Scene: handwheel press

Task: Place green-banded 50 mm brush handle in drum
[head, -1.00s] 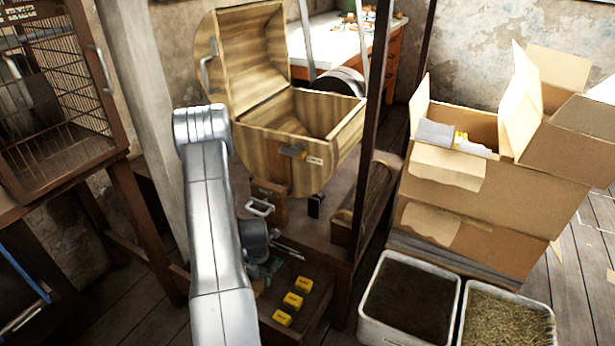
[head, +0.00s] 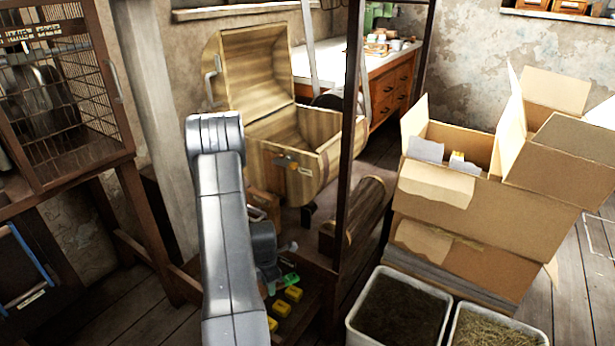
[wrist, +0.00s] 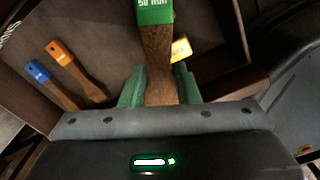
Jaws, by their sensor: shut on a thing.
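The green-banded 50 mm brush handle (wrist: 158,55) is between the green fingers of my gripper (wrist: 159,86), brown wood below and the green "50 mm" end pointing away. My gripper is shut on it. In the head view my gripper (head: 270,262) is low, over the drawer, and the green band (head: 290,280) shows beside it. The wooden drum (head: 325,165) lies behind and above my gripper with its lid (head: 250,70) swung open.
A blue-banded handle (wrist: 52,84) and an orange-banded handle (wrist: 75,68) lie in the drawer. Yellow labels (head: 292,294) show there. A dark upright post (head: 349,130) stands right of the drum. Cardboard boxes (head: 480,210) and bins (head: 400,310) fill the right.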

